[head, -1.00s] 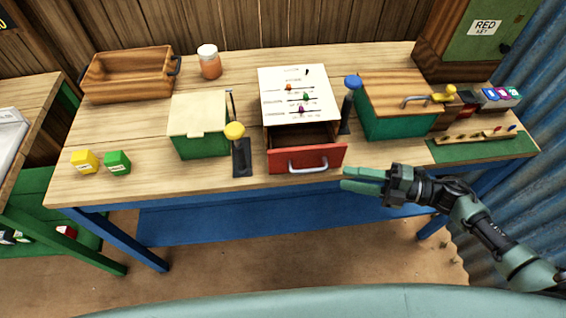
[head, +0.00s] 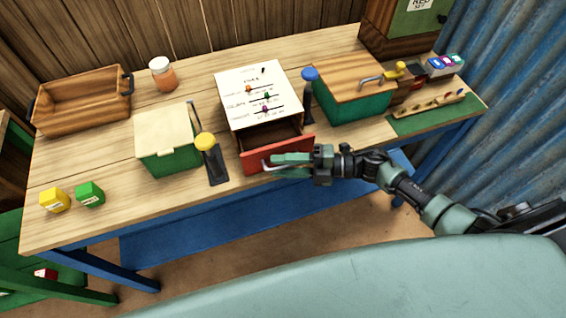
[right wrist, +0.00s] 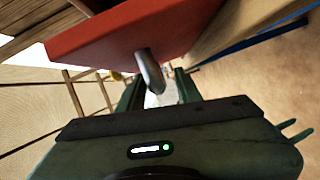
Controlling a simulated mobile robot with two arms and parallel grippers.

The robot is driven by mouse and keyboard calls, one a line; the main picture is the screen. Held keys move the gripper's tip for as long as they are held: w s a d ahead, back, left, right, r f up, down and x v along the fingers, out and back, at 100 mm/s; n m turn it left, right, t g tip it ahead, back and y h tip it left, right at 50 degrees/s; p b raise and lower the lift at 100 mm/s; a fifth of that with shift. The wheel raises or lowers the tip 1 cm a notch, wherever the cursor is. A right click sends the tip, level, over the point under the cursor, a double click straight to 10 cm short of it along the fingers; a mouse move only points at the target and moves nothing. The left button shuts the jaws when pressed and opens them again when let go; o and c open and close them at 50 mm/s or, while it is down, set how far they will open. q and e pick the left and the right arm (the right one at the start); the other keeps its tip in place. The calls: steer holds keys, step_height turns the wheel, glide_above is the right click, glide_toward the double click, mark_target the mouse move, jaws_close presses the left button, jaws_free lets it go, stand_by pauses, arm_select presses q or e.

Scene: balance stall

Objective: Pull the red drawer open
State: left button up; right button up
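The red drawer (head: 252,158) sticks out of the white-topped cabinet (head: 252,88), partly open, with its dark inside showing in the head view. Its front also fills the upper part of the right wrist view (right wrist: 105,42). The drawer has a grey metal handle (right wrist: 150,70). My right gripper (head: 276,164) is at the drawer front, its fingers apart. In the right wrist view the handle shows between and just beyond the fingertips (right wrist: 160,88); I cannot tell whether they touch it. My left gripper is not in view.
A green box with a cream lid (head: 168,140) and a yellow-knobbed lever (head: 212,160) stand left of the drawer. A blue-knobbed lever (head: 308,95) and a wood-lidded green box (head: 350,90) stand right. Yellow (head: 54,200) and green (head: 90,195) blocks lie front left.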

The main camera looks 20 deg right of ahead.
jaws_close()
stand_by(1.4)
